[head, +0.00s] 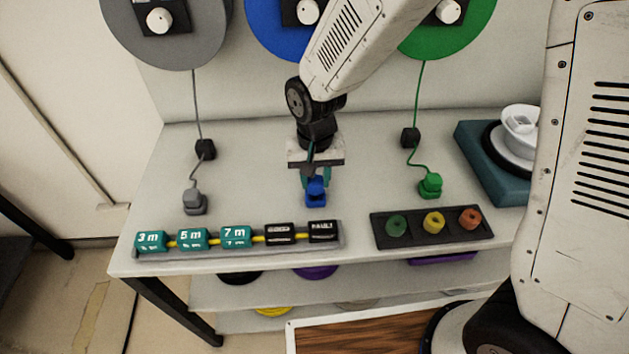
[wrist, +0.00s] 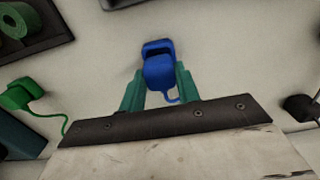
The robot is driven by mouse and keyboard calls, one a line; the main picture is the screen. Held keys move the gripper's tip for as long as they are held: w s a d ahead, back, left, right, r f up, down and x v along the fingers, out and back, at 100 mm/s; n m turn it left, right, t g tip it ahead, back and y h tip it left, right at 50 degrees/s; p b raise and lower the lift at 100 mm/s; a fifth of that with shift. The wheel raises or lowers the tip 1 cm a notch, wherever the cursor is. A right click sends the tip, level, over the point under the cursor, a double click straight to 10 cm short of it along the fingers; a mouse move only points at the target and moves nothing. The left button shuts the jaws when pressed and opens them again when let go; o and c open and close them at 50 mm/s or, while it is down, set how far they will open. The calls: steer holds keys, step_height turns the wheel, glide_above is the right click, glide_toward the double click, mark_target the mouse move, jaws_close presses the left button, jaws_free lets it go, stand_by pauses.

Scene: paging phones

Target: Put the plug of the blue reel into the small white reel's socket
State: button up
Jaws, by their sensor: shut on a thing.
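The blue plug (head: 316,191) is between the teal fingers of my gripper (head: 316,178), which is shut on it. In the wrist view the plug (wrist: 158,68) sits between the two fingertips (wrist: 158,82), with a short blue cord below it. I cannot tell whether the plug touches the tabletop. The blue reel (head: 272,28) hangs on the back panel, partly hidden by my arm. The small white reel (head: 522,128) sits on a teal base (head: 478,160) at the table's right. Its socket cannot be made out, and my arm stands close in front of that side.
A grey plug (head: 195,202) and a green plug (head: 430,186) stand on the table on corded lines. A tray of labelled blocks (head: 236,238) and a dark tray with three coloured rings (head: 432,240) lie along the front edge. The tabletop between the plugs is clear.

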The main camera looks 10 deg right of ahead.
step_height(320, 180, up, 21)
stand_by(1.9)
steer(key=w+d, duration=0.2)
steer(key=d, duration=2)
steer(key=w+d, duration=0.2)
steer(key=d, duration=1.9)
steer(key=shift+d, duration=0.4)
